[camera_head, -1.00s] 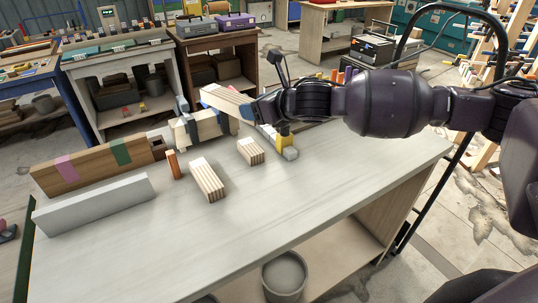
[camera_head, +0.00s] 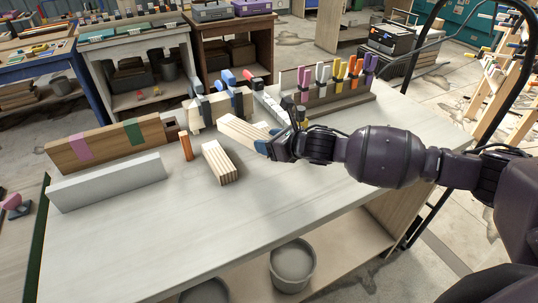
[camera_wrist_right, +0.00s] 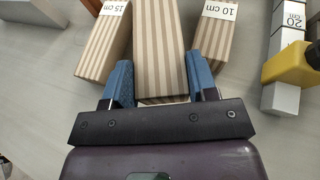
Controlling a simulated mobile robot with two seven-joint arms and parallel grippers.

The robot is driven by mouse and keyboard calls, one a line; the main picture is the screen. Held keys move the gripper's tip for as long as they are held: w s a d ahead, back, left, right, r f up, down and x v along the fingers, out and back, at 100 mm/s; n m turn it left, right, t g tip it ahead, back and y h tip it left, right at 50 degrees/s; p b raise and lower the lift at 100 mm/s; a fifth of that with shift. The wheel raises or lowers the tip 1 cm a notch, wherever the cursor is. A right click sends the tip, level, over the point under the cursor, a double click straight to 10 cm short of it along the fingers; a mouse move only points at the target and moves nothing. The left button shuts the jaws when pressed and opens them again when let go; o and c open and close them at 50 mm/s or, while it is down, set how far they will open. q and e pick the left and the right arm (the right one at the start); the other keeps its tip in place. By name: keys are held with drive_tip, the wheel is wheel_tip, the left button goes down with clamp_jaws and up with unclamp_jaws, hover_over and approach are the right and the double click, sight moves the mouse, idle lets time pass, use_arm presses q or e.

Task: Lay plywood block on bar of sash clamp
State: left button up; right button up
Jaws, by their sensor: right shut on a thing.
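My right gripper (camera_head: 268,140) is shut on a pale striped plywood block (camera_head: 242,131). In the right wrist view the block (camera_wrist_right: 160,45) sits between the blue fingers (camera_wrist_right: 158,82). The sash clamp, with blue parts (camera_head: 228,77) and a red part (camera_head: 248,76), stands behind the held block, around a pale wooden piece (camera_head: 203,112). The held block hides part of it, and its bar is not clear. A block marked 15 cm (camera_wrist_right: 103,40) lies left of the held one, also in the head view (camera_head: 219,161). A block marked 10 cm (camera_wrist_right: 213,35) lies right. My left gripper is not in view.
A long wooden board (camera_head: 108,142) with pink and green bands and a grey-white bar (camera_head: 108,181) lie at the left. An orange piece (camera_head: 186,147) stands near the blocks. A rack of coloured clamps (camera_head: 328,88) is behind right. The bench front (camera_head: 200,235) is clear.

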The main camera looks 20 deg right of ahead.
sight(269, 165)
drive_tip(key=shift+f, duration=2.25)
drive_tip(key=shift+f, duration=0.1)
drive_tip(key=o, duration=1)
drive_tip(key=shift+f, duration=0.1)
drive_tip(key=shift+o, duration=0.2)
